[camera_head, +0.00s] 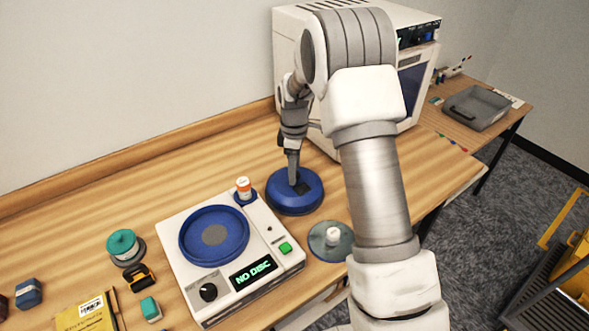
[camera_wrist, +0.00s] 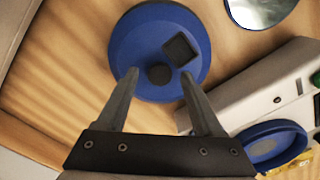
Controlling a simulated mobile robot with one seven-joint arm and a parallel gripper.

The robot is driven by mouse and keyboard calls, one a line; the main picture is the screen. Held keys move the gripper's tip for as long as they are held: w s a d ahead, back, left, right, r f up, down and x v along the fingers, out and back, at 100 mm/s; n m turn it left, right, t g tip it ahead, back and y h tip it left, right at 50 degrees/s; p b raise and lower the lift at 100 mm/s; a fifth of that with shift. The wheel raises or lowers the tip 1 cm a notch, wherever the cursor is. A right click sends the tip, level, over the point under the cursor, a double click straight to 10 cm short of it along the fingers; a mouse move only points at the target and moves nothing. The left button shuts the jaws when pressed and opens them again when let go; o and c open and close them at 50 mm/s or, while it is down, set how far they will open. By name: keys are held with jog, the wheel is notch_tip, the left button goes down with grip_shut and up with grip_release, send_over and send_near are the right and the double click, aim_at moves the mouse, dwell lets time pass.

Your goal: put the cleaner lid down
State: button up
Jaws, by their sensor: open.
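The cleaner lid is a round blue cover (camera_head: 290,204) lying flat on the wooden table, just to the right of the cleaner's back corner. In the wrist view the lid (camera_wrist: 135,45) shows a dark round knob (camera_wrist: 159,74) and a dark square window. My gripper (camera_wrist: 159,76) is open, its fingertips on either side of the knob; whether they touch it I cannot tell. In the head view my gripper (camera_head: 293,181) points down onto the lid. The white cleaner (camera_head: 188,283) has its blue round bowl (camera_head: 212,262) uncovered and its display reads "NO DISC".
An orange-and-white bottle (camera_head: 244,187) stands at the cleaner's back corner. A disc (camera_head: 319,245) with a white hub lies right of the cleaner. A white boxy machine (camera_head: 290,50) stands behind my arm. Several small items lie at left. Bare table lies behind the cleaner.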

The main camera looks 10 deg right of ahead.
jog(key=s+r+m+t, duration=0.1)
jog(key=s+r+m, duration=0.15)
jog(key=r, duration=0.75)
jog(key=s+r+m, duration=0.1)
jog(key=s+r, duration=0.3)
jog(key=r, duration=0.6)
jog(key=s+r+m+t, duration=0.2)
jog(key=s+m, duration=0.3)
jog(key=s, duration=0.7)
jog(key=s+r+m+t, duration=0.2)
jog(key=s+m, duration=0.3)
jog(key=s, duration=0.8)
jog(key=shift+t, duration=0.3)
jog(key=shift+a, duration=0.1)
